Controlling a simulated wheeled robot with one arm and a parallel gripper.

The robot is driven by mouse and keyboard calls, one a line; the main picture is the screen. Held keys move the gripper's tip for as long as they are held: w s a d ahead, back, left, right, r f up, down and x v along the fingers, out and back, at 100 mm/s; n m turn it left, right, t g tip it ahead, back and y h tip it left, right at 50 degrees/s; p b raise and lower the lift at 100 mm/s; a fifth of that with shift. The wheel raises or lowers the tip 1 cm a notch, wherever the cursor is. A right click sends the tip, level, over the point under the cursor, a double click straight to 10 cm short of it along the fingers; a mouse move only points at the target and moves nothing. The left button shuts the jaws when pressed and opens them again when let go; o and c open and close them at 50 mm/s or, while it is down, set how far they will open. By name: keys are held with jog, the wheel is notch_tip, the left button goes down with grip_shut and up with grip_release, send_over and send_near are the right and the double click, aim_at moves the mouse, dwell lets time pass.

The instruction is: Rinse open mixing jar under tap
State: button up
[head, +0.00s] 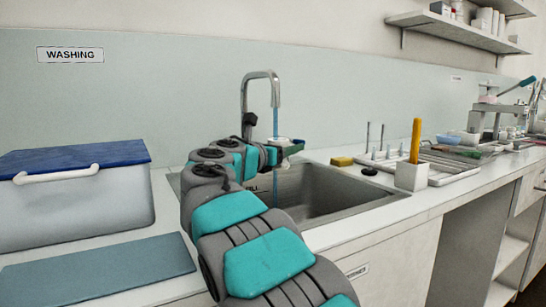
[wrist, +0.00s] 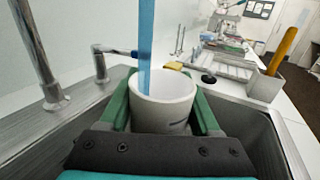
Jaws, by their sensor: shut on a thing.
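My gripper (wrist: 162,102) is shut on the white mixing jar (wrist: 165,115), with one green finger on each side of it. The jar is upright with its open mouth facing up. A blue stream of water (wrist: 146,45) comes down into the mouth. In the head view my gripper (head: 287,146) is under the spout of the tap (head: 262,75), above the sink (head: 325,190). Only a little of the jar shows there, and the stream (head: 276,122) falls onto it. The inside bottom of the jar is hidden.
A blue-lidded bin (head: 75,200) and a blue-grey mat (head: 100,270) are left of the sink. A yellow sponge (head: 342,161), a white holder (head: 411,176) with a yellow-handled tool (head: 416,140) and a drying tray (head: 455,170) are to its right.

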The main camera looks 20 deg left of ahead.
jog(key=shift+a, duration=0.15)
jog(key=shift+s+a+p, duration=0.3)
jog(key=shift+a+p, duration=0.05)
jog(key=shift+p, duration=0.4)
jog(key=shift+f, duration=0.1)
jog(key=shift+s, duration=0.1)
jog(key=s+d, duration=0.4)
jog(key=s, duration=0.2)
jog(key=shift+s+d, duration=0.2)
jog(key=shift+d, duration=0.15)
dwell(1.3)
